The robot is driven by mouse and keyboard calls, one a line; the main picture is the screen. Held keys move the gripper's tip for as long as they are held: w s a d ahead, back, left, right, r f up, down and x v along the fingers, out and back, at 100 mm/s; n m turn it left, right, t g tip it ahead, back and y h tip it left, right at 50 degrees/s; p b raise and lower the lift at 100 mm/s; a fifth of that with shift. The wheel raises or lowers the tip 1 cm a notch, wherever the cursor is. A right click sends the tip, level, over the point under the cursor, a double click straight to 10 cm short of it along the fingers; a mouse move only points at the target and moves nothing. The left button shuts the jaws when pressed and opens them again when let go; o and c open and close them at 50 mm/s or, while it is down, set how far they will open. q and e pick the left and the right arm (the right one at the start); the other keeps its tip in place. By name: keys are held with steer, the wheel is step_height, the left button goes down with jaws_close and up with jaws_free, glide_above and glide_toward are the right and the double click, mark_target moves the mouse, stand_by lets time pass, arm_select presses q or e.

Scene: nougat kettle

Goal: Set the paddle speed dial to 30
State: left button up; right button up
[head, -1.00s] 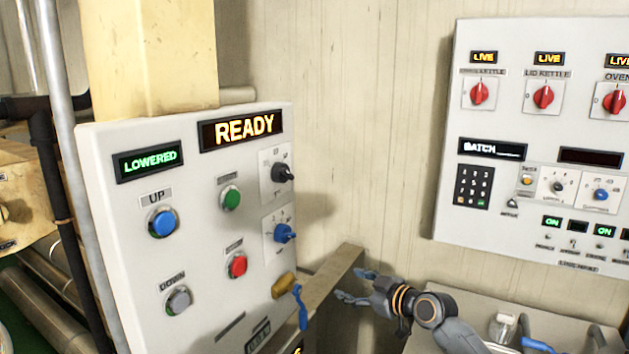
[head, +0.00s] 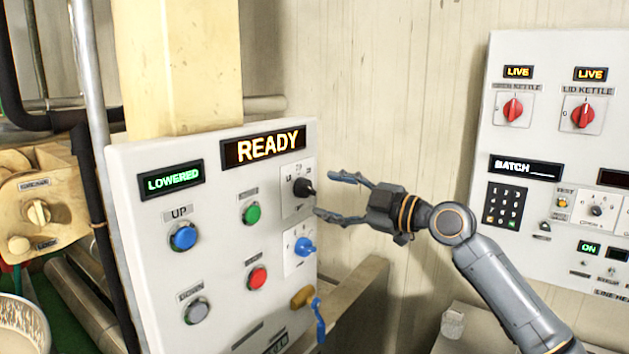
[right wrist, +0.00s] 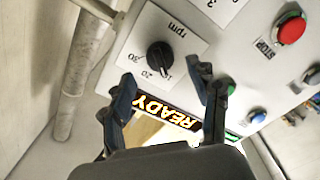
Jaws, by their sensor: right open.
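The paddle speed dial is a black knob (head: 303,188) on a white plate at the upper right of the white control panel (head: 225,300). In the right wrist view the knob (right wrist: 160,55) shows on its plate marked "rpm", with 20 and 30 legible; its white pointer mark is near the 20 side, but the exact setting is hard to read. My right gripper (head: 325,194) is open and empty, just to the right of the knob, its fingers pointing at it. In the wrist view the fingers (right wrist: 160,70) straddle the knob's line, apart from it. My left gripper is out of view.
Below the dial are a blue knob (head: 305,246) and a brown-and-blue handle (head: 312,305). Green (head: 252,214) and red (head: 257,278) buttons sit to its left. The READY display (head: 264,147) is above. A second panel (head: 510,255) stands at the right.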

mark_target(313, 191)
steer(key=shift+p+x, duration=0.7)
steer(key=shift+x, duration=1.6)
steer(key=c, duration=1.2)
steer(key=shift+o, duration=0.2)
